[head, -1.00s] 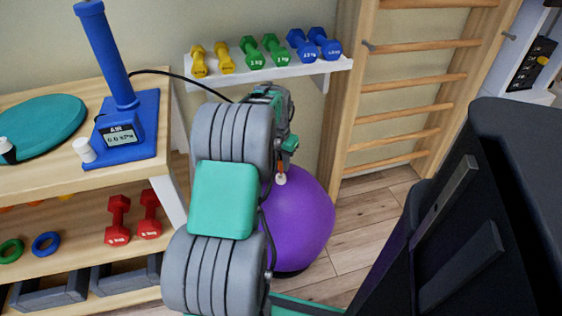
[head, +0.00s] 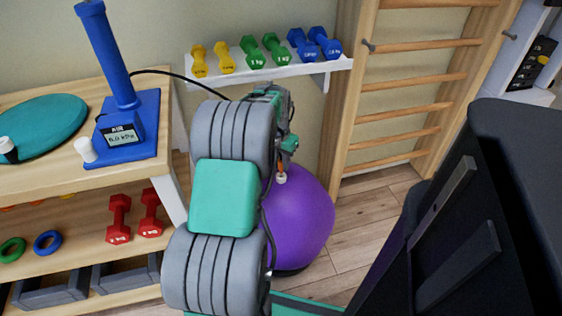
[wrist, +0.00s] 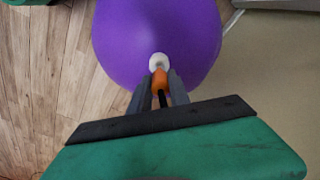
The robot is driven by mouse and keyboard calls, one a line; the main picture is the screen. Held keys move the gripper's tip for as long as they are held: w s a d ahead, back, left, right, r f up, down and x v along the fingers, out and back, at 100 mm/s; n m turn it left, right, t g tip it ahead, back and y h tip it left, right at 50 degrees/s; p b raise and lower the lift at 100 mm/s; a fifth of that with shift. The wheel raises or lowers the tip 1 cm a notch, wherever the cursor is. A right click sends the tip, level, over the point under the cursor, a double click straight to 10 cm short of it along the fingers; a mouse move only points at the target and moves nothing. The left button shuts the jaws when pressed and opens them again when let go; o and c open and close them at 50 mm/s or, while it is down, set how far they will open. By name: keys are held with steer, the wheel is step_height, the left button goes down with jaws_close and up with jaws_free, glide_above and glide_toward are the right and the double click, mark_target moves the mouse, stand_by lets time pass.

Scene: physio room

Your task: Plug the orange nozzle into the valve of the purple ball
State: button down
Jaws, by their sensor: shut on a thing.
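The purple ball (head: 300,220) sits on the floor, partly hidden behind my arm in the head view; it fills the top of the wrist view (wrist: 155,30). Its white valve (wrist: 158,61) faces my gripper. My gripper (wrist: 160,86) is shut on the orange nozzle (wrist: 160,80), with a finger on each side. The nozzle's front end meets the valve in the wrist view. In the head view the nozzle (head: 281,167) is right above the white valve (head: 281,179). How deep it sits inside cannot be told.
A blue pump (head: 122,130) with a gauge stands on the wooden shelf unit at left. Its black hose runs toward my gripper. A white shelf with dumbbells (head: 255,54) and wooden wall bars (head: 410,83) are behind. A dark padded object (head: 500,180) stands at right.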

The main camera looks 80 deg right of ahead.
steer(key=shift+f+b, duration=0.5)
steer(key=shift+f, duration=0.9)
stand_by(0.4)
steer(key=c, duration=1.1)
jaws_free()
steer(key=shift+c, duration=0.2)
steer(key=shift+r+p, duration=2.8)
steer(key=shift+r, duration=0.7)
steer(key=shift+s, duration=0.15)
